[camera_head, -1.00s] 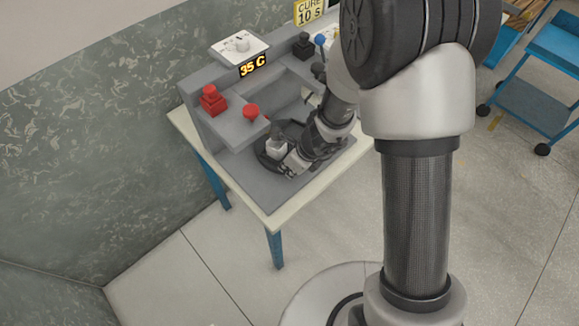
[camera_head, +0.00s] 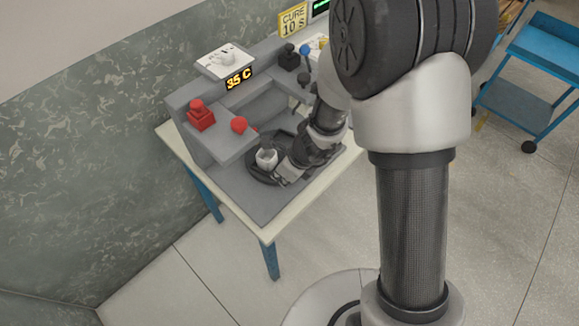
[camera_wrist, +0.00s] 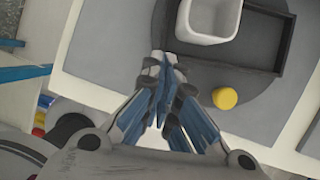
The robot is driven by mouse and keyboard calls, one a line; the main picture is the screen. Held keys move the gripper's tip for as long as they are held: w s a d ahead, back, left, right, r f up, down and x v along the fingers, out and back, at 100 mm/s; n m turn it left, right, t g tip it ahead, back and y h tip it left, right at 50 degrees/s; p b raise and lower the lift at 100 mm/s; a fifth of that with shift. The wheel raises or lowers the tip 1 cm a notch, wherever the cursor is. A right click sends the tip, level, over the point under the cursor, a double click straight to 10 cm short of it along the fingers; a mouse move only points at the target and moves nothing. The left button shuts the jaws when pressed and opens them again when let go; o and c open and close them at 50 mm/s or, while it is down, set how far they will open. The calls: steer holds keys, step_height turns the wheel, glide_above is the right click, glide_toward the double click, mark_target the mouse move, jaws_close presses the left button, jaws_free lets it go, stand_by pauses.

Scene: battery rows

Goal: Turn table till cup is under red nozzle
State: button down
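The white cup (camera_head: 266,158) stands on the dark round turntable (camera_head: 252,170) at the front of the grey station. In the wrist view the cup (camera_wrist: 208,38) is at the top, on the turntable (camera_wrist: 195,68), which has a raised dark wall and a yellow knob (camera_wrist: 225,98). My gripper (camera_wrist: 166,62) has its blue-grey fingers drawn together, with nothing seen between them, near the turntable's edge beside the cup. In the head view it is right of the cup. Red parts (camera_head: 239,124) sit on the ledge behind and left of the cup; the nozzle underneath cannot be made out.
A blue cart (camera_head: 545,40) stands at upper right.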

steer(key=v, duration=1)
steer(key=d+f+p, duration=0.2)
steer(key=d+p, duration=0.3)
steer(key=shift+n, duration=0.5)
steer(key=b+x, duration=0.2)
steer(key=x, duration=0.1)
steer(key=s+b+x, duration=0.1)
steer(key=b+x, duration=0.1)
steer(key=x, duration=0.1)
steer(key=b+x, duration=0.2)
steer(key=x, duration=0.1)
steer(key=shift+s+f+b, duration=0.15)
steer(key=shift+f+b, duration=0.15)
steer(key=w+a, duration=0.1)
steer(key=a+p, duration=0.1)
steer(key=a, duration=0.1)
steer(key=shift+w+r, duration=0.2)
steer(key=shift+w, duration=0.15)
steer(key=shift+w+a, duration=0.25)
steer(key=shift+a, duration=0.05)
